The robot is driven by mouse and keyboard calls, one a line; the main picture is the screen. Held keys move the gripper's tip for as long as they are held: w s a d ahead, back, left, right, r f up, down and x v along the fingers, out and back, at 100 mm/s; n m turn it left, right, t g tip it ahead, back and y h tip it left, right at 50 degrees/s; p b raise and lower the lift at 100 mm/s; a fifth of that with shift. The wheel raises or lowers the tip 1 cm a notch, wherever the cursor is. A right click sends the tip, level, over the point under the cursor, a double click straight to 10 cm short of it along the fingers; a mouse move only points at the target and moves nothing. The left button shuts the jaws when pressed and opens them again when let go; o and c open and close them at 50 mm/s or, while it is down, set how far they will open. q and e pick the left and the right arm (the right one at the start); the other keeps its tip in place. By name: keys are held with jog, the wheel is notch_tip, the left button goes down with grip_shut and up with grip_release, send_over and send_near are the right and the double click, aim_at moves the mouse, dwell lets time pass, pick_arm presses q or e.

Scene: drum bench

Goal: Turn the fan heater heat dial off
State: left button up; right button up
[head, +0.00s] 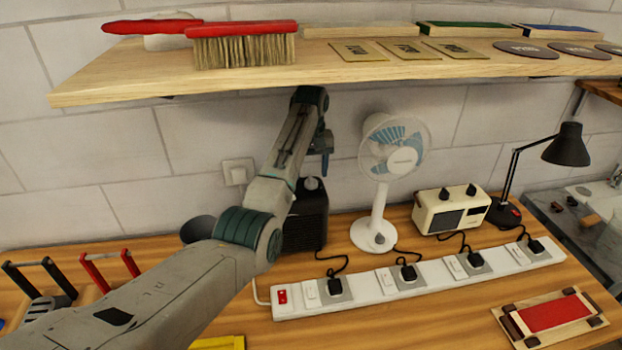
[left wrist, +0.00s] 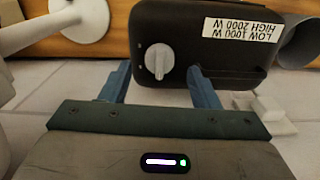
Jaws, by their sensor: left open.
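The black fan heater (head: 308,228) stands on the bench against the wall, partly hidden by my left arm. Its pale heat dial (head: 312,184) is on the top face. In the left wrist view, the heater's top (left wrist: 225,45) carries the white dial (left wrist: 158,58), its ridge lying nearly upright in the picture, and an upside-down label reading LOW 1000 W, HIGH 2000 W. My left gripper (head: 323,168) points down above the heater. Its open blue fingers (left wrist: 159,73) lie either side of the dial in the picture, with gaps. I cannot tell the remaining height. My right gripper is out of view.
A wooden shelf (head: 130,84) with a red brush (head: 243,50) overhangs the bench. A white fan (head: 378,220) and a cream radio (head: 428,212) stand right of the heater. A white power strip (head: 370,296) with several plugs lies in front. A wall switch (head: 239,172) is behind.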

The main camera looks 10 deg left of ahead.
aim_at(311, 178)
pick_arm(q)
notch_tip(311, 178, up, 4)
jog(key=shift+r+b, duration=0.1)
jog(key=shift+b, duration=0.25)
notch_tip(311, 178, up, 4)
jog(key=p, duration=0.2)
jog(key=shift+p, duration=0.4)
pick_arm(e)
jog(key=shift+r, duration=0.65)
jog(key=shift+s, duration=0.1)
